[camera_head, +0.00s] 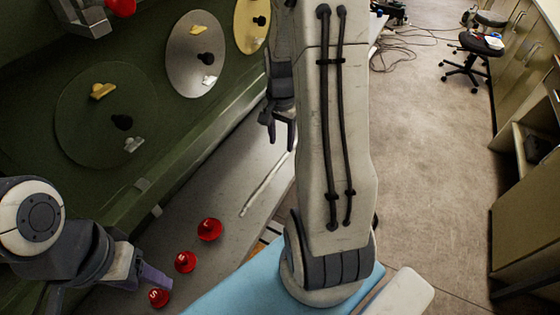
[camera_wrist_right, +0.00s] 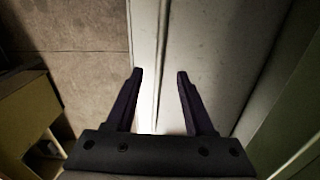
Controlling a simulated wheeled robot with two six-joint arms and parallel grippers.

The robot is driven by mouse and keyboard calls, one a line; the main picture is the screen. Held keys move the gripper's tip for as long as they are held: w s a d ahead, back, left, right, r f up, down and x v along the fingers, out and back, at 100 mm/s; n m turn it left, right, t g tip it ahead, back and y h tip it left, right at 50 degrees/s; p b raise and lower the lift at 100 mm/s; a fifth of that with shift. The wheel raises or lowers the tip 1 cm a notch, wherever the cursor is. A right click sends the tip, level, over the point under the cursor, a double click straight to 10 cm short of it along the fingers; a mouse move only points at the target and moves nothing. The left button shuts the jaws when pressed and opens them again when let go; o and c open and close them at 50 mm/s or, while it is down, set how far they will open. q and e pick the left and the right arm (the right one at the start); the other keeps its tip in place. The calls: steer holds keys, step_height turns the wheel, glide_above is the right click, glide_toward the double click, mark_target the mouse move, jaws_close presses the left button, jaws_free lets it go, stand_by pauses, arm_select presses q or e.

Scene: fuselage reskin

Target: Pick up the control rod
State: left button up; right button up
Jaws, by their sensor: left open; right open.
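The control rod (camera_head: 265,185) looks like a thin, pale metal rod lying on the grey bench, left of my right arm. Its upper end runs close to the arm and may be partly hidden. My right gripper (camera_head: 278,128) is open and empty, pointing down above the bench beyond the rod's upper end. In the right wrist view the open fingers (camera_wrist_right: 160,78) straddle a pale strip and a thin line; I cannot tell whether that line is the rod or a bench edge. My left gripper (camera_head: 150,277) is at the lower left beside the red knobs, apart from the rod.
Three red lettered knobs (camera_head: 185,262) stand on the bench near my left gripper. A dark green panel (camera_head: 150,190) with green, grey and yellow discs (camera_head: 195,55) rises on the left. A blue surface (camera_head: 235,285) lies in front. Floor (camera_head: 440,160) at right is open; a stool (camera_head: 480,45) stands far off.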

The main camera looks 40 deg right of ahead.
mark_target(280, 161)
steer(key=shift+f, duration=0.85)
steer(key=f, duration=0.1)
steer(key=f+p, duration=0.1)
steer(key=f, duration=0.2)
steer(key=shift+s+a+p, duration=0.1)
steer(key=shift+a+p, duration=0.15)
steer(key=shift+p, duration=0.05)
steer(key=shift+f, duration=0.7)
jaws_close()
